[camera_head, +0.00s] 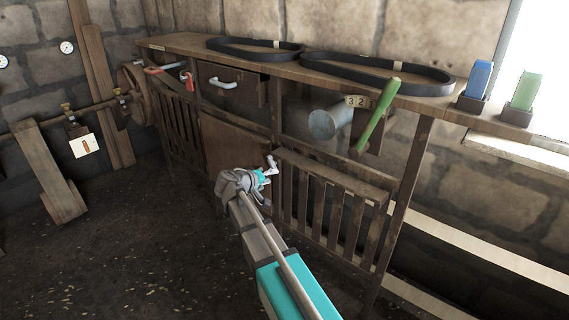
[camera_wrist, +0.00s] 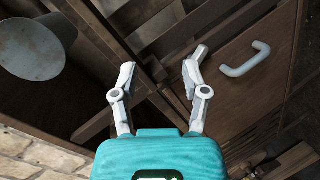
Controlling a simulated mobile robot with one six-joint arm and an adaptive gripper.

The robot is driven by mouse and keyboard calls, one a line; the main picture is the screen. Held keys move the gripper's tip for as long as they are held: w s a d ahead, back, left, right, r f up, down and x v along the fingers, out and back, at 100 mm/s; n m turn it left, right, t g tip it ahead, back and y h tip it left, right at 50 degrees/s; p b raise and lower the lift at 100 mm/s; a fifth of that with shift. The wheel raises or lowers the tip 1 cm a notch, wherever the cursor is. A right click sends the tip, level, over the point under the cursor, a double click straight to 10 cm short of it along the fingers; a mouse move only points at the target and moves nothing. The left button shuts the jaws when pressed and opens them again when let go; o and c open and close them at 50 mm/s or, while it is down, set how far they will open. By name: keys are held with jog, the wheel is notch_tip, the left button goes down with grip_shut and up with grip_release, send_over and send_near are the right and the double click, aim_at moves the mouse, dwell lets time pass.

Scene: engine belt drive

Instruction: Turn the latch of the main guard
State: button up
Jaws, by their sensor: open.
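The slatted wooden guard (camera_head: 330,205) stands under the bench, right of the middle. I take it for the main guard. Dark wooden bars (camera_wrist: 150,55) lie beyond the fingertips. I cannot make out the latch clearly; my gripper may hide it in the head view.
A drawer with a grey handle (camera_head: 223,83) is above left. A grey metal cone (camera_head: 325,122) and a green-handled lever (camera_head: 378,112) stick out above the guard. Two black belts (camera_head: 375,75) lie on the bench top (camera_head: 180,42). The floor in front is free.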

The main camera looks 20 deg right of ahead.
jog(key=s+d+r+n+g+y+p, duration=0.1)
jog(key=s+d+r+y+p, duration=0.1)
jog(key=s+r+p, duration=0.6)
jog(key=y+p, duration=0.1)
jog(key=p, duration=0.3)
jog(key=shift+s+d+r+n+p, duration=0.2)
jog(key=shift+s+n+p, duration=0.1)
jog(key=shift+s+p, duration=0.1)
jog(key=shift+g+y, duration=0.3)
jog(key=shift+f, duration=0.1)
jog(key=w+a+f+m+t+h+b, duration=0.2)
jog(key=w+f+b, duration=0.5)
jog(key=b, duration=0.6)
jog(key=w+a+f+m+t+h+b, duration=0.2)
jog(key=w+a+f+m+h+b, duration=0.3)
jog(key=w+a+f+b, duration=0.3)
jog(key=shift+w+m+b, duration=0.6)
jog(key=shift+w+b, duration=0.85)
jog(key=shift+b, duration=1.65)
jog(key=shift+d, duration=0.1)
